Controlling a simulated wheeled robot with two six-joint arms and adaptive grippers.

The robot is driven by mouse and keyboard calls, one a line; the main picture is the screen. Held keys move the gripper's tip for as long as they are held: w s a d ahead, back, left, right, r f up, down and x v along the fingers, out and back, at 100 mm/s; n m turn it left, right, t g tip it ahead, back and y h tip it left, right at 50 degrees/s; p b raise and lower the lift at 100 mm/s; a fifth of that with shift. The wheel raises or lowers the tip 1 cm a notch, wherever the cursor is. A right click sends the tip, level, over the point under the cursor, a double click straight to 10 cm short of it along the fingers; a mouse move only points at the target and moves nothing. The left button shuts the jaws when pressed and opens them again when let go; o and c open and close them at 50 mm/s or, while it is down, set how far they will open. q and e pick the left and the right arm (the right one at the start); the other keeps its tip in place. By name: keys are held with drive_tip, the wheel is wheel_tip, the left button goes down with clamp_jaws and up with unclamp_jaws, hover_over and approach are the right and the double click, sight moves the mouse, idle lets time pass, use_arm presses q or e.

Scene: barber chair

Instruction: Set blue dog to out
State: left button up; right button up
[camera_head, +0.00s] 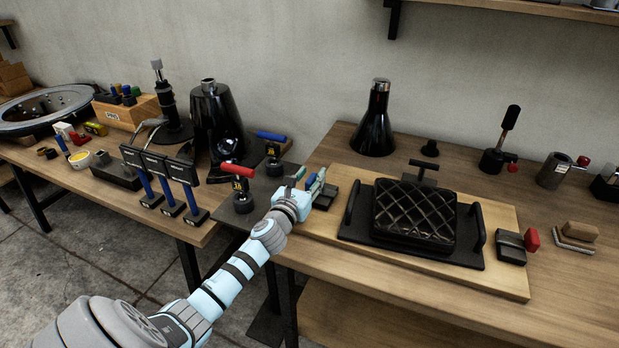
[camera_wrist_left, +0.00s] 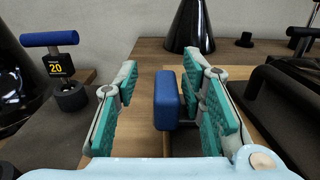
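A blue block (camera_wrist_left: 168,100), which looks like the blue dog, stands upright between the fingers of my left gripper in the left wrist view. My left gripper (camera_wrist_left: 160,105) is open around it. The block is nearer the right-hand fingers, with a clear gap to the left-hand finger. I cannot tell whether it touches the right-hand fingers. In the head view my left gripper (camera_head: 314,184) is over the left end of the wooden board (camera_head: 505,275), beside a small dark base (camera_head: 325,196). The gripper hides the blue block there. My right gripper is not in view.
A black padded press (camera_head: 413,213) sits on the board to the right. Left are a red-handled tool (camera_head: 237,171) and a blue-handled tool (camera_head: 271,136) marked 20. A black cone (camera_head: 374,122) stands behind. Free tabletop shows at the front right.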

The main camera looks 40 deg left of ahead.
use_arm(q)
drive_tip(key=shift+d, duration=0.1)
drive_tip(key=shift+s+d, duration=0.1)
drive_tip(key=shift+s, duration=0.25)
drive_tip(key=v, duration=1.1)
drive_tip(key=shift+s, duration=0.25)
drive_tip(key=shift+w, duration=0.1)
drive_tip(key=shift+f, duration=0.1)
